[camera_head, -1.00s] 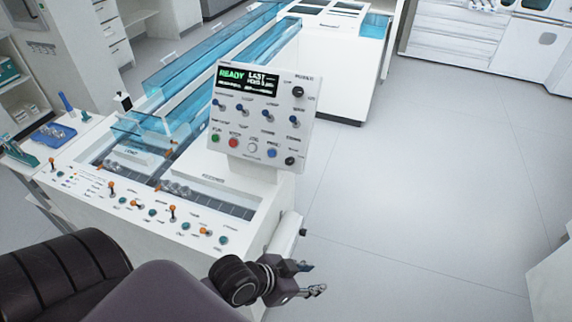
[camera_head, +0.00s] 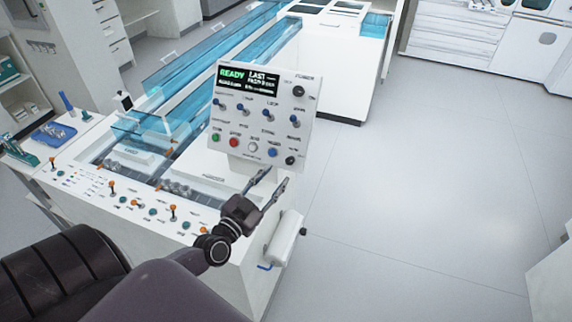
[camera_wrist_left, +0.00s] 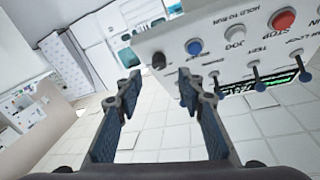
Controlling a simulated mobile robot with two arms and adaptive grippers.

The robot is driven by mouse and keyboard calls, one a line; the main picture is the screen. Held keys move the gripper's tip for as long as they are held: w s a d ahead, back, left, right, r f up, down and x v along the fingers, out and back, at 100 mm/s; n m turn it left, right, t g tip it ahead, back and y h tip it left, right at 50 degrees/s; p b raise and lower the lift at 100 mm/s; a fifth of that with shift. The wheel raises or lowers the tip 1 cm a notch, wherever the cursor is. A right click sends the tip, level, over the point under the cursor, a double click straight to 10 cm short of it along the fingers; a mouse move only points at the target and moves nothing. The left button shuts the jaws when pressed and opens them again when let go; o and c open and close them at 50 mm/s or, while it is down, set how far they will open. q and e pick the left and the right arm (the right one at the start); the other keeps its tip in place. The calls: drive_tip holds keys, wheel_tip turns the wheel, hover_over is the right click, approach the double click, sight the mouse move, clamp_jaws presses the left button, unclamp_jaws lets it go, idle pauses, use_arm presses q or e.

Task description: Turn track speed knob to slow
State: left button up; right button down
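The white control panel (camera_head: 262,112) stands upright on the bench, with a lit display, several blue-tipped toggles and coloured buttons. A black knob (camera_head: 291,160) sits at its lower right corner and another black knob (camera_head: 299,91) at its upper right. Their labels are too small to read, so I cannot tell which sets track speed. My left gripper (camera_head: 276,180) is open and empty just below the panel's lower right corner. In the left wrist view, the lower black knob (camera_wrist_left: 159,60) lies beyond the gap between the open fingers (camera_wrist_left: 158,84), apart from them. My right gripper is not in view.
The bench front (camera_head: 150,208) carries several orange-tipped levers and teal buttons. Clear blue track covers (camera_head: 205,62) run behind the panel. The floor (camera_head: 420,190) to the right is clear.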

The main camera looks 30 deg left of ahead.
sight(288, 162)
use_arm(q)
drive_tip(key=shift+w+a, duration=0.1)
drive_tip(key=shift+w, duration=3.3)
drive_tip(key=shift+c, duration=0.3)
clamp_jaws()
